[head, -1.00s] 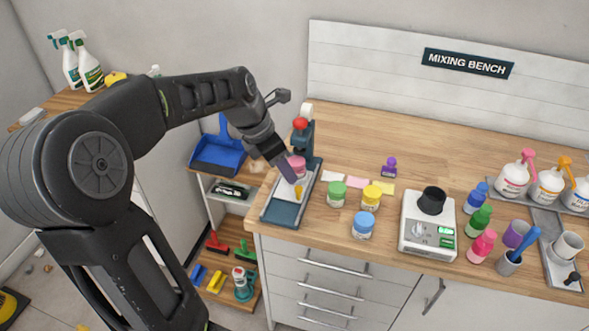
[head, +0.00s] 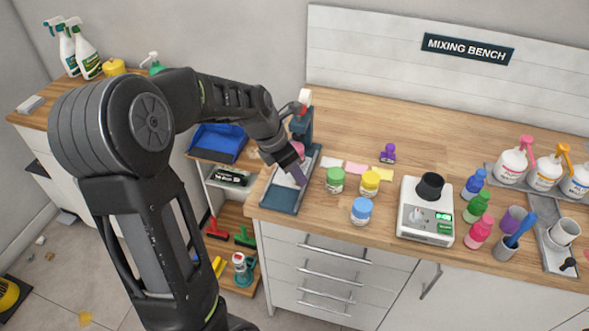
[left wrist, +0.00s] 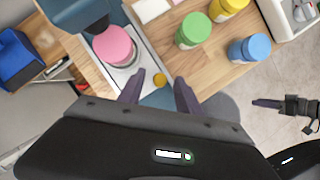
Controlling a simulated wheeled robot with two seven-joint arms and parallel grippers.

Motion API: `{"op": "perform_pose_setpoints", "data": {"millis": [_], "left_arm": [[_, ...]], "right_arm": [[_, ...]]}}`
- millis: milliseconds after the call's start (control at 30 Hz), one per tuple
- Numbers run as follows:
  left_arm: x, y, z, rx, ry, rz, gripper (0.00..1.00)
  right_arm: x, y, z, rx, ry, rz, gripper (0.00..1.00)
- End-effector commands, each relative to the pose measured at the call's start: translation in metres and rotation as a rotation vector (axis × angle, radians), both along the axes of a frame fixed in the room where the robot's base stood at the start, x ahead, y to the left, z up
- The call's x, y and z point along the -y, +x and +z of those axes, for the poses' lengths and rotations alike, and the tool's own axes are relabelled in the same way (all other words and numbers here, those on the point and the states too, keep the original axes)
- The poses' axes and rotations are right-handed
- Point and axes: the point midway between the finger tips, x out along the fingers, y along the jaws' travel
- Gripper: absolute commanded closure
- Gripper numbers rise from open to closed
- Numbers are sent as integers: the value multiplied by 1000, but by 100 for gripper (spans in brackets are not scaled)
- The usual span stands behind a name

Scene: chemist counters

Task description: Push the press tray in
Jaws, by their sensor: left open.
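The press (head: 306,125) stands at the left end of the bench, dark teal with a red knob. Its tray has a teal front part (head: 281,199) and a pale plate (left wrist: 122,75), and reaches forward from under the press. A pink-lidded jar (left wrist: 113,46) sits on the plate. A small yellow knob (left wrist: 159,80) stands on the tray. My left gripper (head: 301,180) is open over the tray, its fingers on either side of the yellow knob in the left wrist view (left wrist: 158,95). Contact cannot be told. A black gripper-like part (left wrist: 290,108), perhaps my right gripper, shows at the right there.
Right of the press stand a green-lidded jar (head: 335,181), a yellow-lidded jar (head: 369,184) and a blue-lidded jar (head: 361,212). A scale (head: 426,216) is further right. A side shelf with a blue dustpan (head: 217,142) is left of the bench.

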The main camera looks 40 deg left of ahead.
Motion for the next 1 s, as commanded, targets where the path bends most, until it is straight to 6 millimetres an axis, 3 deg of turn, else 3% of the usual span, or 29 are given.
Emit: {"op": "perform_pose_setpoints", "data": {"millis": [167, 667, 1000], "left_arm": [[0, 0, 0, 0, 0, 0, 59], [0, 0, 1, 0, 0, 0, 100], [0, 0, 1, 1, -1, 1, 100]], "right_arm": [[0, 0, 0, 0, 0, 0, 64], [0, 0, 0, 0, 0, 0, 64], [0, 0, 0, 0, 0, 0, 64]]}}
